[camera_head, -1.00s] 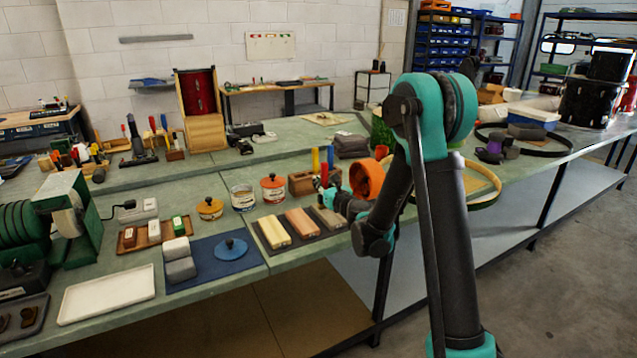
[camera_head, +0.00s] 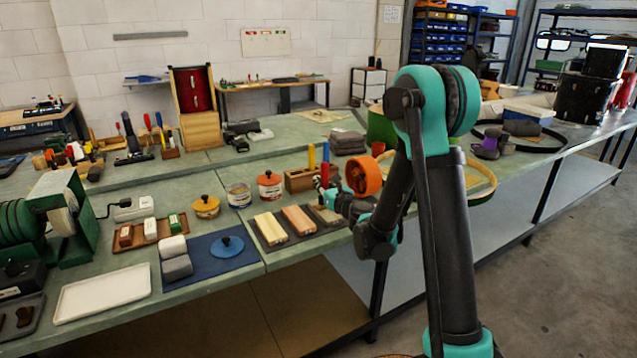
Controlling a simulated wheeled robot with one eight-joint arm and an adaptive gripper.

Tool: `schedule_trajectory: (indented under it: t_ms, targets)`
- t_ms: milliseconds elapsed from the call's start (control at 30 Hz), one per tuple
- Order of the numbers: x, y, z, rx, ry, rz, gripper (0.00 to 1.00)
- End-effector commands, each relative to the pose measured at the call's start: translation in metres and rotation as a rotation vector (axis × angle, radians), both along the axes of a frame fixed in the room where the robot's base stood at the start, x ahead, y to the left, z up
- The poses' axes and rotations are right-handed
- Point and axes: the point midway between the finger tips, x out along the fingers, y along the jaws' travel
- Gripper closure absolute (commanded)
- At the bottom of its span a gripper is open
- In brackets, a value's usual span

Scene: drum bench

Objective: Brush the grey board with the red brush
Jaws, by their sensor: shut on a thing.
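The grey board (camera_head: 328,217) lies flat at the right end of a dark mat, beside a pale yellow board (camera_head: 270,228) and a salmon board (camera_head: 298,220). My gripper (camera_head: 325,196) is low over the grey board's far part and hides some of it. It is shut on the red brush (camera_head: 318,183), of which only a small red piece shows at the fingers. The bristles are too small and hidden to tell whether they touch the board.
A wooden holder (camera_head: 298,181) with a yellow and a blue handle stands just behind my gripper. An orange drum shell (camera_head: 363,175) stands close to its right. Red-lidded (camera_head: 269,187) and yellow-lidded (camera_head: 206,206) tins stand left. A blue mat (camera_head: 205,272) carries a blue disc.

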Motion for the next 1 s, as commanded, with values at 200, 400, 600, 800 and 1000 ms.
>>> schedule_trajectory:
  t_ms: [200, 400, 600, 800, 1000]
  targets:
    - [-0.001, -0.001, 0.000, 0.000, 0.000, 0.000, 0.99]
    - [-0.006, -0.004, 0.000, 0.000, 0.000, 0.000, 0.99]
    - [-0.012, -0.008, 0.000, 0.000, 0.000, 0.000, 0.99]
    - [-0.018, -0.012, 0.000, 0.000, 0.000, 0.000, 0.99]
    - [-0.024, -0.016, 0.000, 0.000, 0.000, -0.001, 0.99]
